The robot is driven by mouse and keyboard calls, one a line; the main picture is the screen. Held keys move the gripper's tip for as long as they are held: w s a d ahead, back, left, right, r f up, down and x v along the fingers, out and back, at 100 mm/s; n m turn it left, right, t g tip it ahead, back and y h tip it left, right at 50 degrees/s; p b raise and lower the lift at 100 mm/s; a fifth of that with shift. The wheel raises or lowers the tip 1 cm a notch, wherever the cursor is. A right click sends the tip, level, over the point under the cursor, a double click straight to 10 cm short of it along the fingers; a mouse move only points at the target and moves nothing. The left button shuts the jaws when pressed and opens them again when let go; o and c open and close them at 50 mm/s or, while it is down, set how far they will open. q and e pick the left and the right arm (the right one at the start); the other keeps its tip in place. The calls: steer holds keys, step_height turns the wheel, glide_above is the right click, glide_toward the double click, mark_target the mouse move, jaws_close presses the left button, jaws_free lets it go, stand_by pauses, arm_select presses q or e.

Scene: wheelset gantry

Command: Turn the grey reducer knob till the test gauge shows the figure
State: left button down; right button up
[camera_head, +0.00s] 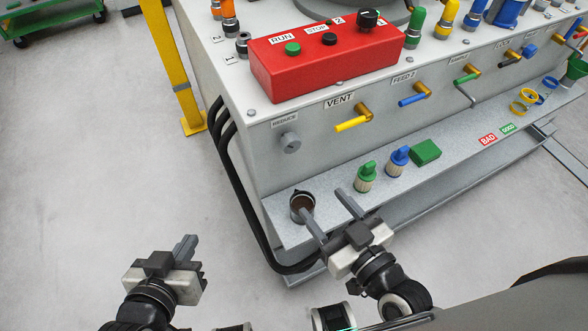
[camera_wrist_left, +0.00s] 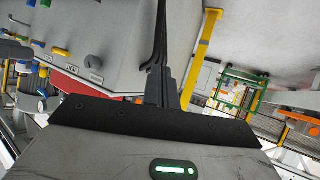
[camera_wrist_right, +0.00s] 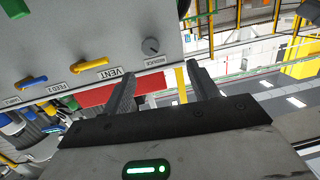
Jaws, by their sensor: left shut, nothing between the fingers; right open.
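The grey reducer knob (camera_head: 289,142) sits on the front panel under a "REDUCE" label, left of the yellow VENT lever. It also shows in the right wrist view (camera_wrist_right: 151,46) and, small, in the left wrist view (camera_wrist_left: 96,62). My right gripper (camera_head: 328,214) is open and empty, in front of the shelf and below the knob, apart from it. My left gripper (camera_head: 188,247) is shut and empty over the floor, left of the cabinet. I cannot make out a test gauge in these views.
A red box (camera_head: 325,62) with RUN and STOP buttons is on the cabinet top. The shelf (camera_head: 330,182) holds a dark-filled cup (camera_head: 302,206), green and blue capped filters and a green block (camera_head: 425,152). Black hoses (camera_head: 232,160) hang at the cabinet's left corner.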

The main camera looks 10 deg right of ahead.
steer(key=f+t+b, duration=0.2)
steer(key=h, duration=0.1)
glide_toward(293, 148)
steer(key=shift+m, duration=0.4)
steer(key=x, duration=0.9)
steer(key=shift+w, duration=0.2)
steer(key=c, duration=1)
